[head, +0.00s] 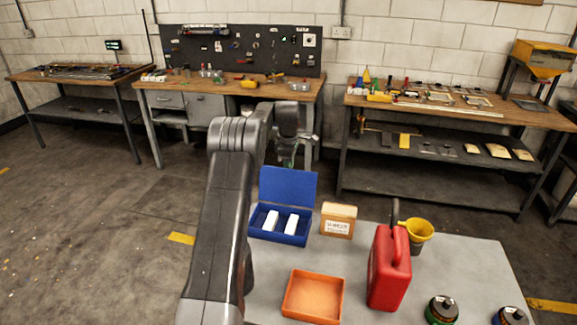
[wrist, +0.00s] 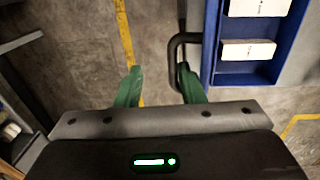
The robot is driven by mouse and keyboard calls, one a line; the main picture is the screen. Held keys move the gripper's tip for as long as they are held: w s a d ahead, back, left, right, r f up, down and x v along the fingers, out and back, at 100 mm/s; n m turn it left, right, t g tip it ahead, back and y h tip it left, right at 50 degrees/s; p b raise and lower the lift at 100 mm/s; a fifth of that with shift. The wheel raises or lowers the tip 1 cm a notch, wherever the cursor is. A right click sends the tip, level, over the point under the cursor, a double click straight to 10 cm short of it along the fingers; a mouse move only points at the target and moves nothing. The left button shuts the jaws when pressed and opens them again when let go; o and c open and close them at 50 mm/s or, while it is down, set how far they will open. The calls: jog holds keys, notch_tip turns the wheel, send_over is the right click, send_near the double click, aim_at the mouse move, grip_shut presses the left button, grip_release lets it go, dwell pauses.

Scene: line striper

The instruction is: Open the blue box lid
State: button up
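The blue box (head: 282,238) stands on the grey table, with two white blocks inside. Its blue lid (head: 288,187) stands raised at the back, roughly upright. In the wrist view the open box (wrist: 262,68) is at the upper right, with the white blocks showing. A dark bar handle (wrist: 173,48) sticks out beside the box's blue edge. My gripper (head: 287,160) is just behind and above the lid. In the wrist view my gripper's green fingers (wrist: 160,88) are apart, and the handle's end lies close to the right finger; I cannot tell whether they touch.
A tan labelled box (head: 338,222) stands right of the blue box. An orange tray (head: 313,296), a red can (head: 389,270), a yellow funnel (head: 419,230) and dark jars (head: 441,311) share the table (head: 470,262). Workbenches line the wall behind, with open floor between.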

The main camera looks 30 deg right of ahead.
notch_tip(320, 180, up, 14)
jog(key=b, duration=0.2)
jog(key=shift+s+a+f, duration=0.15)
jog(key=shift+s+a, duration=0.2)
notch_tip(320, 180, down, 12)
jog(key=p, duration=0.1)
jog(key=shift+w+d+f+p, duration=0.25)
jog(key=shift+w+d+p, duration=0.05)
jog(key=shift+w+d, duration=0.15)
dwell(0.3)
